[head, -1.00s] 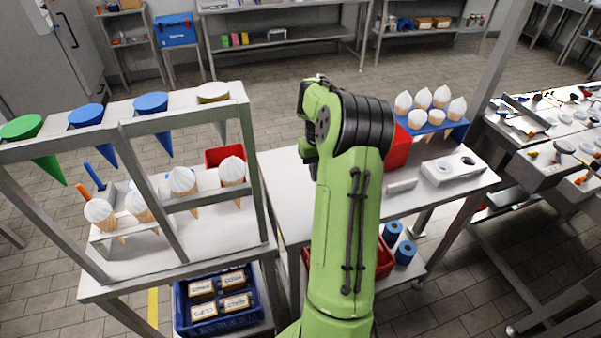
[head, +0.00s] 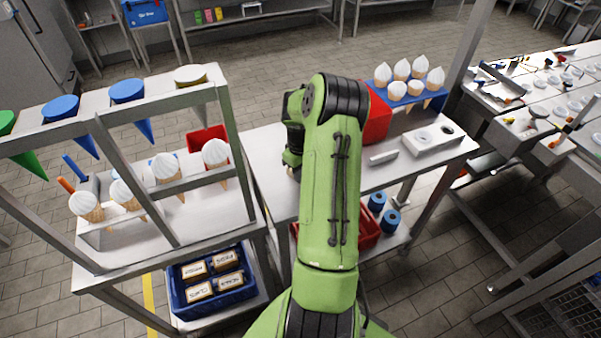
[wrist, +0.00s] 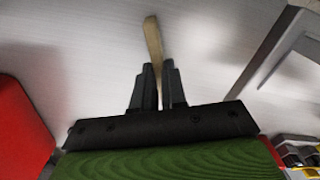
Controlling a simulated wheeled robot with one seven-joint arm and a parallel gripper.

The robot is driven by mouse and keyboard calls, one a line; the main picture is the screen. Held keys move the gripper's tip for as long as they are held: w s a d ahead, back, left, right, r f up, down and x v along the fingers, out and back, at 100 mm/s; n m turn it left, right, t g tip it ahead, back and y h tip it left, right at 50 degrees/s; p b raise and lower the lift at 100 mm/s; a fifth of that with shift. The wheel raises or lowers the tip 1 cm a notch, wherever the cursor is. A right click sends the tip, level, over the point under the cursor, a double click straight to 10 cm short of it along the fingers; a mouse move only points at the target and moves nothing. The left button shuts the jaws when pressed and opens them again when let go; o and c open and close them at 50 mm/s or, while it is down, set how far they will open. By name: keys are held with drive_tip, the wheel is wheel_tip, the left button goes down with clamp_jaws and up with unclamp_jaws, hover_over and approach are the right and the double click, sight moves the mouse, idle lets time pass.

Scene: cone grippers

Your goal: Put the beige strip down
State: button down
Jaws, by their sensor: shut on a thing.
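The beige strip (wrist: 153,45) shows in the wrist view as a narrow piece standing out past my fingertips. My gripper (wrist: 160,72) is shut on it, with one dark finger on each side. The strip is over the pale tabletop (wrist: 90,60); I cannot tell whether it touches the surface. In the head view my green arm hides the strip and the fingers, and the white table (head: 265,165) shows beside the arm.
A red bin (head: 377,115) stands right of my arm, near a blue rack (head: 408,98) with several cones. A grey bar (head: 384,158) and a white block with holes (head: 425,140) lie at the right. A metal frame (head: 233,150) with more cones stands at the left.

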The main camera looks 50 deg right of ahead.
drive_tip(key=shift+f, duration=0.15)
drive_tip(key=c, duration=1.2)
unclamp_jaws()
wheel_tip(320, 180, up, 12)
drive_tip(key=shift+r+p, duration=0.25)
drive_tip(key=shift+p, duration=0.4)
